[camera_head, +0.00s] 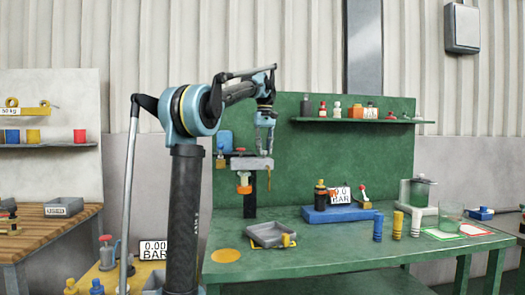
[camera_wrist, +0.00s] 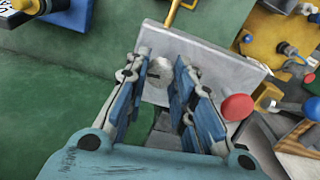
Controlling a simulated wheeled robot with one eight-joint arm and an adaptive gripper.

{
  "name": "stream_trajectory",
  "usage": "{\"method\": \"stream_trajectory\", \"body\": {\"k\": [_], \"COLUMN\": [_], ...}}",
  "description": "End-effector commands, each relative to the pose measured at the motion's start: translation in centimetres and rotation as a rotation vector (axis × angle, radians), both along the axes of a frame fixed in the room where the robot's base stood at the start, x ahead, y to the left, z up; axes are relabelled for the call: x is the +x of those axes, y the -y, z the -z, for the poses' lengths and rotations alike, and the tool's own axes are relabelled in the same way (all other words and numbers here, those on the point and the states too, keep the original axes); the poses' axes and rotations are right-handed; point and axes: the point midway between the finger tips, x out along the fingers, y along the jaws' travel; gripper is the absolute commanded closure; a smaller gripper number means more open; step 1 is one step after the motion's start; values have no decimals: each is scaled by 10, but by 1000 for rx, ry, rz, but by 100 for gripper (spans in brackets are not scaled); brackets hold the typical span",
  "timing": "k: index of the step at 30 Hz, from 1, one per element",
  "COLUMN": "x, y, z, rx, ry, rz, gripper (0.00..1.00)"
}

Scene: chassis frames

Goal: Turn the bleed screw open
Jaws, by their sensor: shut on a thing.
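The bleed screw (camera_wrist: 158,80) looks like a small round grey metal head on a pale grey block (camera_wrist: 215,58). My gripper (camera_wrist: 160,70) points down at the block, with its blue-padded fingers on both sides of the screw head, shut on it. In the head view, my gripper (camera_head: 265,150) is over the top of the grey block (camera_head: 240,164), which sits on a black post. The screw itself is hidden there by the fingers and is too small to tell.
A red ball knob (camera_wrist: 237,107) is close to the right finger in the wrist view. An orange and white fitting (camera_head: 243,184) hangs under the block. A grey tray (camera_head: 270,235) and a blue-based gauge unit (camera_head: 338,214) stand on the green bench (camera_head: 350,252).

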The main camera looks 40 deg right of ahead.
Motion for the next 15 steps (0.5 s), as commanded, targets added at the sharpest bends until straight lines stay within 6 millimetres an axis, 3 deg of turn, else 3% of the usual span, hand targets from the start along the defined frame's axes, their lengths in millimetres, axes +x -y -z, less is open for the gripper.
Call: {"method": "stream_trajectory", "body": {"k": [7, 8, 10, 15], "x": [3, 3, 3, 1], "y": [0, 0, 0, 0], "z": [0, 0, 0, 0], "rx": [-1, -1, 0, 0], "ry": [5, 5, 4, 3], "rz": [-2, -2, -2, -1], "gripper": [100, 72, 56, 56]}}
